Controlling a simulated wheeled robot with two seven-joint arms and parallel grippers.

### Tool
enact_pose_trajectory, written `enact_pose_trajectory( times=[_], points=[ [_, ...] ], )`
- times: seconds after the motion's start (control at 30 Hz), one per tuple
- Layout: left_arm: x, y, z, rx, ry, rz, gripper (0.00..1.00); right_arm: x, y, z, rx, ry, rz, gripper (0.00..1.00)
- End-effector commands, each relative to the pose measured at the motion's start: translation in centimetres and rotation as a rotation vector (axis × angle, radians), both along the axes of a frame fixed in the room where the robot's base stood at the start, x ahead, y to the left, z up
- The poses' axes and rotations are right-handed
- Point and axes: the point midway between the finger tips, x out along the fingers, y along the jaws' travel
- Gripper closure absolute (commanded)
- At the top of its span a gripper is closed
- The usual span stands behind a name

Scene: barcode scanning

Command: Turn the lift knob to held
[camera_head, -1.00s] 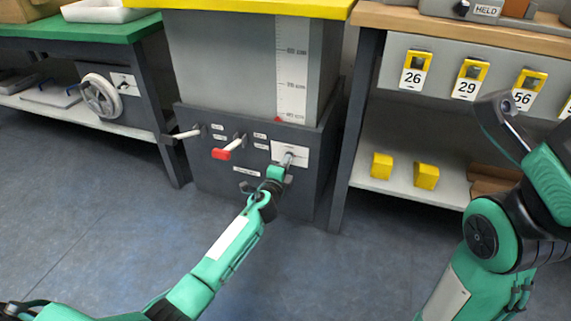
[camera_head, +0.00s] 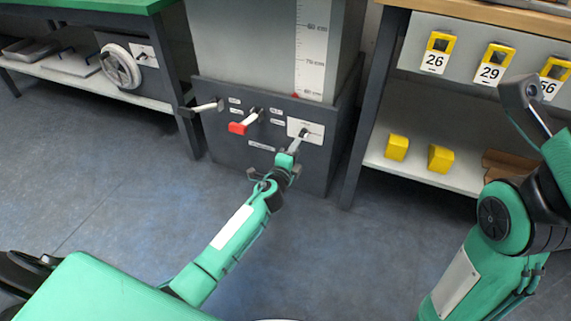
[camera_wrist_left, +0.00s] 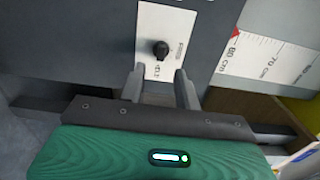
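The lift knob (camera_wrist_left: 160,48) is a small black knob on a white plate with print, on the grey front of the lift cabinet. In the head view the plate (camera_head: 318,129) is partly covered by my left gripper (camera_head: 299,140). In the left wrist view the left gripper (camera_wrist_left: 159,75) is open, its two grey fingers apart and pointing at the plate. The knob shows just beyond and between the fingertips, with no clear contact. The knob's pointing direction is too small to read. My right arm is at the right edge; its gripper's state does not show clearly.
Left of the plate, a red-ended lever (camera_head: 243,126) and a pale-handled lever (camera_head: 205,107) stick out. A height scale (camera_head: 313,50) rises above. A handwheel (camera_head: 120,66) is at the left bench. Yellow blocks (camera_head: 440,158) lie on the right shelf. The floor in front is clear.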

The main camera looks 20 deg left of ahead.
Motion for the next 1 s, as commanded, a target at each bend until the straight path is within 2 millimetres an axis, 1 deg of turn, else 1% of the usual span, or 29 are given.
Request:
enact_pose_trajectory(
  times=[0.03, 0.2, 0.4, 0.5, 0.7, 1.0],
  points=[
    [-1.1, 0.0, 0.2, -0.002, 0.002, 0.0, 0.67, 0.3, 0.1, 0.1, -0.005, 0.012, -0.002, 0.64],
    [-4.1, 0.1, 0.1, -0.002, 0.003, 0.0, 0.67, 0.7, 0.4, -0.5, -0.02, 0.028, -0.01, 0.64],
    [-7.0, 0.2, 0.0, -0.001, 0.002, 0.0, 0.67, 0.9, 0.5, -0.9, -0.029, 0.036, -0.017, 0.64],
    [-7.9, 0.2, 0.0, -0.001, 0.001, -0.001, 0.67, 1.0, 0.6, -1.1, -0.034, 0.044, -0.018, 0.64],
    [-8.7, 0.3, 0.0, -0.001, 0.0, -0.001, 0.67, 1.1, 0.6, -1.1, -0.034, 0.046, -0.017, 0.64],
    [-8.7, 0.3, 0.0, 0.0, 0.0, -0.001, 0.67, 1.1, 0.6, -1.1, -0.035, 0.046, -0.016, 0.64]
  ],
)
